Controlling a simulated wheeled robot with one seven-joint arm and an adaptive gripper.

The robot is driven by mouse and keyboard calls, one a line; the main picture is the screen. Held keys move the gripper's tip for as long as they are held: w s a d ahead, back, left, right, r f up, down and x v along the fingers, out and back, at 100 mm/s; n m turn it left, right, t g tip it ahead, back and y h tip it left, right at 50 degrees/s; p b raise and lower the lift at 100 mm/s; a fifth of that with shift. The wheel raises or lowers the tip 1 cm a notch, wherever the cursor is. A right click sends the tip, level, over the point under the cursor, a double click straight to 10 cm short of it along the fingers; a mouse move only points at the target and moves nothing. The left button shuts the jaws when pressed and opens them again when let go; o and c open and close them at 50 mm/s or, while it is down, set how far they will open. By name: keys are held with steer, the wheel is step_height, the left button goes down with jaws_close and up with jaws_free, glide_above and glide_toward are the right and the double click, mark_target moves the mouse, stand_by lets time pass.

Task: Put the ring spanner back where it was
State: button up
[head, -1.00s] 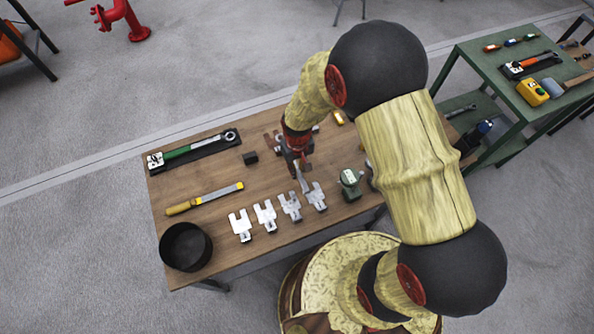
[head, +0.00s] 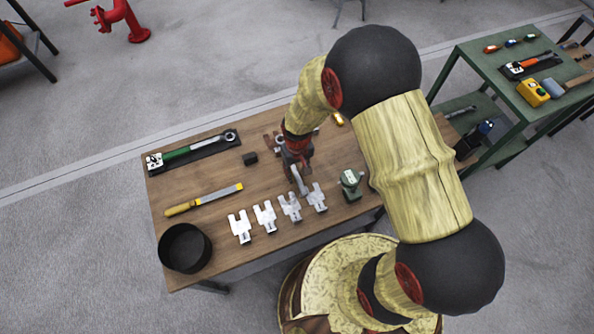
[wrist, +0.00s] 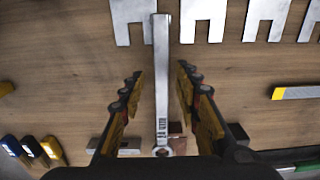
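The ring spanner (wrist: 161,75) is a long silver bar with a ring at its lower end in the wrist view. In the head view the spanner (head: 299,183) shows below my gripper, its free end close to the metal fork plates. My gripper (wrist: 160,72) has its fingers apart, one on each side of the spanner, with a visible gap on both sides. In the head view my gripper (head: 295,157) is over the middle of the wooden table (head: 215,222) and hides part of the spanner. I cannot tell whether the spanner rests flat on the table.
Several fork plates (head: 265,215) stand in a row along the front. A green device (head: 350,184) is to the right. A yellow-tipped file (head: 205,199), a black bowl (head: 185,248), a black block (head: 250,159) and a green-handled wrench (head: 190,150) lie left. Brown blocks (wrist: 178,136) sit near the ring.

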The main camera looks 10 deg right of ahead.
steer(key=shift+r, duration=0.1)
steer(key=s+d+r+t+p, duration=0.1)
steer(key=d+r+p, duration=0.1)
steer(key=r, duration=1.3)
steer(key=s+d+r+t+p, duration=0.1)
steer(key=d+r+p, duration=0.1)
steer(key=r, duration=1.3)
steer(key=s+d+r+m+t, duration=0.2)
steer(key=s+d+r, duration=0.3)
steer(key=s+r, duration=0.8)
steer(key=shift+s+r+t, duration=0.3)
steer(key=shift+r+t, duration=0.5)
steer(key=shift+d, duration=0.25)
